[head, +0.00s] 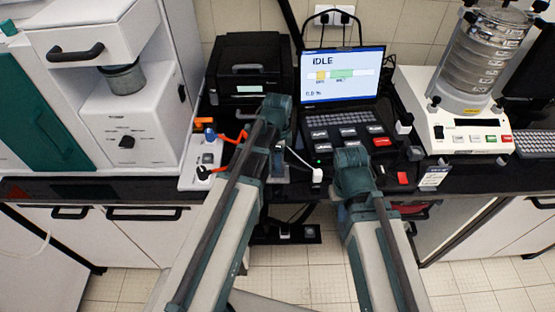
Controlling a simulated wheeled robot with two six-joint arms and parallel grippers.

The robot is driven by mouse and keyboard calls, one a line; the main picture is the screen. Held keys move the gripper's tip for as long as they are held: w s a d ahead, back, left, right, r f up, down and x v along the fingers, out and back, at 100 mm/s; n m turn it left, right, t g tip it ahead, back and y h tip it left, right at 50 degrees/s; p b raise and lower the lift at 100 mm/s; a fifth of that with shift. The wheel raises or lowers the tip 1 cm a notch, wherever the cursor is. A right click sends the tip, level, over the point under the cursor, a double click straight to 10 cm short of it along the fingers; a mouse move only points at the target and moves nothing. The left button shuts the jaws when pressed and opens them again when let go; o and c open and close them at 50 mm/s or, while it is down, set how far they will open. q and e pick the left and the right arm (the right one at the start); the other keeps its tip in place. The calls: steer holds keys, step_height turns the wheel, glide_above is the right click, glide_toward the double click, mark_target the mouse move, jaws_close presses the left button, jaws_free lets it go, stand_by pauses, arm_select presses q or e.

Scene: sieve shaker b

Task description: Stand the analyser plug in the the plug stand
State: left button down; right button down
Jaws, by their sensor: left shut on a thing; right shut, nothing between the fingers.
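My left gripper (278,165) is over the front of the bench, left of the laptop. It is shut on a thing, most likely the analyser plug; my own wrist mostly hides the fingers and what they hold. A white cable runs from beside this gripper to a small white block (317,175) near the bench's front edge. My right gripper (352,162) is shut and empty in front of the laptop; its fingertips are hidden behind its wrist. I cannot make out for certain which thing is the plug stand.
A white strip (195,180) with orange and black plugs and an orange cable lies left of my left gripper. The laptop (340,80) reads IDLE. A black printer (250,70) stands behind. The sieve shaker (465,120) is at right, a white machine (130,120) at left.

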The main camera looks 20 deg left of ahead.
arm_select(q)
steer(key=shift+f+b, duration=0.5)
steer(key=shift+c, duration=1.3)
jaws_free()
steer(key=shift+r, duration=0.1)
step_height(320, 180, up, 14)
steer(key=p, duration=1.4)
steer(key=s+d+f+n+y+b, duration=0.1)
steer(key=s+d+f+n+b, duration=0.9)
steer(key=s, duration=0.4)
steer(key=shift+s+d+f+n+b, duration=0.15)
steer(key=shift+d+f+n+b, duration=0.1)
steer(key=shift+f+n+b, duration=0.2)
